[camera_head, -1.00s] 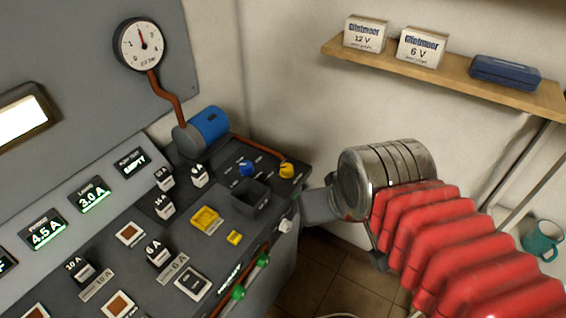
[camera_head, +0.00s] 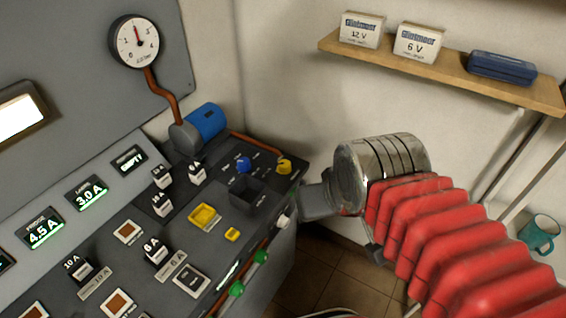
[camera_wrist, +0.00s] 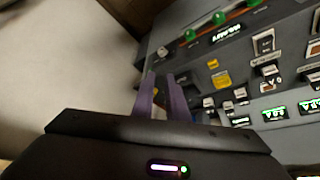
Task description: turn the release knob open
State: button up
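A yellow knob (camera_head: 284,167) and a blue knob (camera_head: 243,164) stand at the far right corner of the dark control panel. Their labels are too small to read, so I cannot tell which one is the release knob. My gripper shows in the head view as a grey body (camera_head: 318,202) at the panel's right edge, to the right of and below the yellow knob; its fingertips are not clear there. In the wrist view my two purple fingers (camera_wrist: 161,78) stand apart with a gap. A small yellow patch shows low between them, mostly hidden. I see no grip on anything.
A dark open box (camera_head: 255,198), a yellow square button (camera_head: 204,216) and several switches crowd the panel. Green-capped fittings (camera_head: 260,257) line its front edge. A blue cylinder (camera_head: 206,122) and gauge (camera_head: 135,41) stand behind. A wooden shelf (camera_head: 450,75) hangs on the right.

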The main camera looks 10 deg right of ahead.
jog(key=shift+o, duration=0.7)
jog(key=shift+w+f, duration=0.1)
jog(key=shift+f, duration=0.35)
jog(key=o, duration=0.8)
jog(key=shift+g, duration=0.8)
jog(key=w, duration=0.1)
jog(key=w+f, duration=0.1)
jog(key=w, duration=0.1)
jog(key=shift+w+f, duration=0.35)
jog(key=shift+f, duration=0.05)
jog(key=shift+c, duration=0.2)
jog(key=w, duration=0.3)
jog(key=w+f+n+g, duration=0.1)
jog(key=w, duration=0.3)
jog(key=w+n+g, duration=0.1)
jog(key=w, duration=0.3)
jog(key=shift+w+f, duration=0.25)
jog(key=n+g, duration=0.1)
jog(key=n, duration=0.8)
send_over(284, 163)
jog(key=shift+s+a, duration=0.1)
jog(key=shift+s, duration=0.15)
jog(key=shift+f, duration=0.2)
notch_tip(284, 163, down, 14)
jog(key=shift+w+r, duration=0.15)
jog(key=shift+r, duration=0.1)
